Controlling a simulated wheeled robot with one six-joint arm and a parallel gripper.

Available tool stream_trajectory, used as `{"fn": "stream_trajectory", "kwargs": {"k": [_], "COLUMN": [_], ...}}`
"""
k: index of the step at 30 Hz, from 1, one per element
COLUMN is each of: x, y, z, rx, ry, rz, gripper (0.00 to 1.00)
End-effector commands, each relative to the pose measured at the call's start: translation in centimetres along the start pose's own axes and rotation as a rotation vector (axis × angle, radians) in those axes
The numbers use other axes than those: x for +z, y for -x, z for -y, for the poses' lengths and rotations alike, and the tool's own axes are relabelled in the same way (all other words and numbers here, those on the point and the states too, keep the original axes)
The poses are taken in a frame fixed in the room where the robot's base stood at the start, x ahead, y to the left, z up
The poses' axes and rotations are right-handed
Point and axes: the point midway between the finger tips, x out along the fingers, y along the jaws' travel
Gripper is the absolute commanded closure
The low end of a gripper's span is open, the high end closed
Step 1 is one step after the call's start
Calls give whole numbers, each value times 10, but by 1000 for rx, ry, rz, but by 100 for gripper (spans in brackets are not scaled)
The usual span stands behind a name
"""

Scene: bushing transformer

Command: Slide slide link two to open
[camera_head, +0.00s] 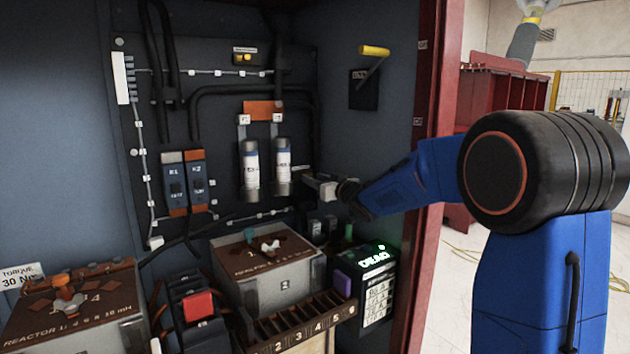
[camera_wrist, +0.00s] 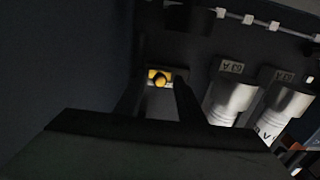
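My gripper (camera_head: 318,184) reaches in from the right to the cabinet's back panel, just right of two grey-and-white cylindrical fuses (camera_head: 284,165). In the dark wrist view its two fingers (camera_wrist: 160,86) are apart, with a small yellow knob (camera_wrist: 159,77) on a pale plate showing between their tips. This knob may be slide link two; I read no label on it. The fingers do not visibly press on it, and their depth relative to it is unclear. In the head view my gripper and the dark panel hide this knob.
The fuses also show at the right of the wrist view (camera_wrist: 232,97). A yellow-handled lever (camera_head: 374,51) is on the right cabinet wall. Below stand a reactor box (camera_head: 305,270), a numbered rack (camera_head: 300,325) and a green-lit device (camera_head: 372,285). The red door frame (camera_head: 425,130) borders my arm.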

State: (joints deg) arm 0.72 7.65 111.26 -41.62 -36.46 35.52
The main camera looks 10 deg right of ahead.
Motion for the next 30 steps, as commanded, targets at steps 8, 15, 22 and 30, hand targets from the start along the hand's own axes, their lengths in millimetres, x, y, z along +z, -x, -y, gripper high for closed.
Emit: {"fn": "stream_trajectory", "kwargs": {"k": [8,15,22,30], "x": [0,0,0,0], "y": [-5,-5,-5,-5], "z": [0,0,2,30], "rx": [0,0,0,-2], "ry": [0,0,-1,-1], "rz": [0,0,0,0], "gripper": [65,96,100,100]}}
